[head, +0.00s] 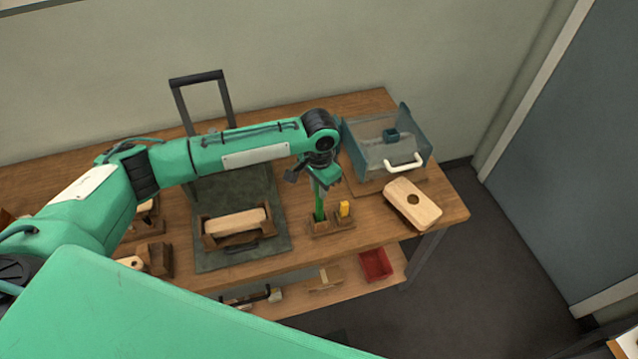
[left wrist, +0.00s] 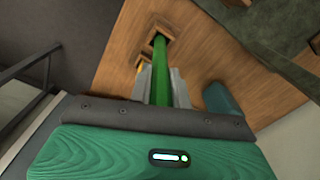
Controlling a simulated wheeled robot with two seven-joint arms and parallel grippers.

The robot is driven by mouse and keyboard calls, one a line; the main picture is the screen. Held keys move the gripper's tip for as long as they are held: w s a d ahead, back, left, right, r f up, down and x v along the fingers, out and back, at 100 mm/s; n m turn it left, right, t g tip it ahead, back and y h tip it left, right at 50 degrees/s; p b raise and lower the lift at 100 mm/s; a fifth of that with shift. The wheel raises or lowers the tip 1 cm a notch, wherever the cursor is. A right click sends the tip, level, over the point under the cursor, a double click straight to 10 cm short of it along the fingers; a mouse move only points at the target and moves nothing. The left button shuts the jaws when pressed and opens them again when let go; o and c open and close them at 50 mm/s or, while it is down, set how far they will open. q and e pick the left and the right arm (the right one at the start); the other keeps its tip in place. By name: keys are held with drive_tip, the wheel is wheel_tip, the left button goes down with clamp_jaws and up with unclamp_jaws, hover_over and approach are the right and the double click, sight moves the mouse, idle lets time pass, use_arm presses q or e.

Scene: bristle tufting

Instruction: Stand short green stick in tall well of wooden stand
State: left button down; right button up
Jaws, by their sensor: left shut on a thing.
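My left gripper (head: 321,184) points down over the small wooden stand (head: 342,224) and is shut on the green stick (head: 319,211). The stick is upright, with its lower end at the left-hand well in the head view. The left wrist view shows the green stick (left wrist: 161,72) between my left fingers (left wrist: 162,86), reaching the square opening of the stand (left wrist: 158,22). How deep it sits is hidden. A yellow stick (head: 344,208) stands in the stand's other well. My right gripper is not in view.
A clear bin with a white handle (head: 403,163) and a light wooden block with a hole (head: 413,204) are to the right. A dark mat (head: 272,244) with a wooden block in a cradle (head: 235,223) lies left. A red tray (head: 376,264) is on the lower shelf.

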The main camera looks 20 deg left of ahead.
use_arm(q)
drive_tip(key=shift+f, duration=0.65)
drive_tip(key=shift+f+b, duration=0.3)
drive_tip(key=shift+f, duration=0.45)
drive_tip(key=shift+f, duration=0.3)
drive_tip(key=c, duration=1.2)
unclamp_jaws()
drive_tip(key=shift+c, duration=0.2)
drive_tip(key=o, duration=0.4)
drive_tip(key=shift+r+p, duration=3.55)
drive_tip(key=shift+p, duration=0.6)
